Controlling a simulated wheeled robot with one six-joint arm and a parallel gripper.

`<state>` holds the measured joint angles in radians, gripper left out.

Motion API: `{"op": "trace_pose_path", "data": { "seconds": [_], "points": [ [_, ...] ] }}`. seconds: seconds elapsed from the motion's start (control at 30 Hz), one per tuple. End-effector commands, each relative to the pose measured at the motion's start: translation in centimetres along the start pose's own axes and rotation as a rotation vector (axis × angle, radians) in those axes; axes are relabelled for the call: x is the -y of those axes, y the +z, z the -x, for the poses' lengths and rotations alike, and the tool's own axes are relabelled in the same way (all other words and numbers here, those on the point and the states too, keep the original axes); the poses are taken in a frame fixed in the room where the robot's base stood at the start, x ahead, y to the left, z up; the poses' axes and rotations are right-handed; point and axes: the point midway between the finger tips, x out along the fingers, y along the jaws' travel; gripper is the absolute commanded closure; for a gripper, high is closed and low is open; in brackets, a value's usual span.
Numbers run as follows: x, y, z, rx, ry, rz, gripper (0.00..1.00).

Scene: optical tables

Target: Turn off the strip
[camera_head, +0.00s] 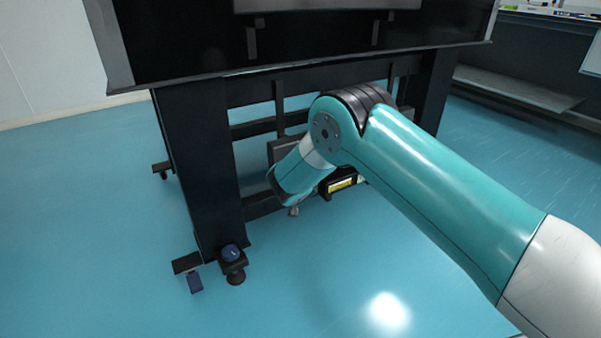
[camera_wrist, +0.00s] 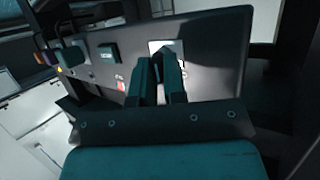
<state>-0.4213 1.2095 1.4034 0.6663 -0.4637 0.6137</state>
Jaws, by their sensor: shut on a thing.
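The strip (camera_wrist: 218,50) is a long dark grey panel across the wrist view, slightly tilted in the picture. Dark sockets or plugs (camera_wrist: 108,53) sit on its left half. A small red switch (camera_wrist: 121,84) with a white mark shows left of my fingers. My gripper (camera_wrist: 160,62) reaches up to the panel in front of a bright white plate (camera_wrist: 155,44). Its two dark fingers are close together, shut on a small dark part at that plate; the contact is mostly hidden. In the head view my arm hides the gripper under the table.
The black optical table (camera_head: 205,165) stands over the work spot, with its top edge above my arm and a leg to the left. A box with a yellow label (camera_head: 342,185) is under it. The blue floor (camera_head: 330,270) in front is clear.

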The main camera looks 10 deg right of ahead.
Motion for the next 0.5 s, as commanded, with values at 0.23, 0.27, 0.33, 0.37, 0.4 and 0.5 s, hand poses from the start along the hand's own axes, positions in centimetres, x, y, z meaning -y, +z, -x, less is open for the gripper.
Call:
{"op": "trace_pose_path", "data": {
  "seconds": [0.23, 0.27, 0.33, 0.37, 0.4, 0.5],
  "points": [
    [0.09, 0.10, -0.04, 0.002, 0.003, -0.005, 1.00],
    [0.09, 0.10, -0.05, 0.002, 0.003, -0.005, 1.00],
    [0.10, 0.10, -0.05, 0.002, 0.002, -0.006, 1.00],
    [0.10, 0.11, -0.05, 0.002, 0.002, -0.006, 1.00],
    [0.10, 0.11, -0.06, 0.002, 0.002, -0.006, 0.86],
    [0.09, 0.11, -0.06, 0.002, 0.002, -0.005, 0.63]
  ]
}}
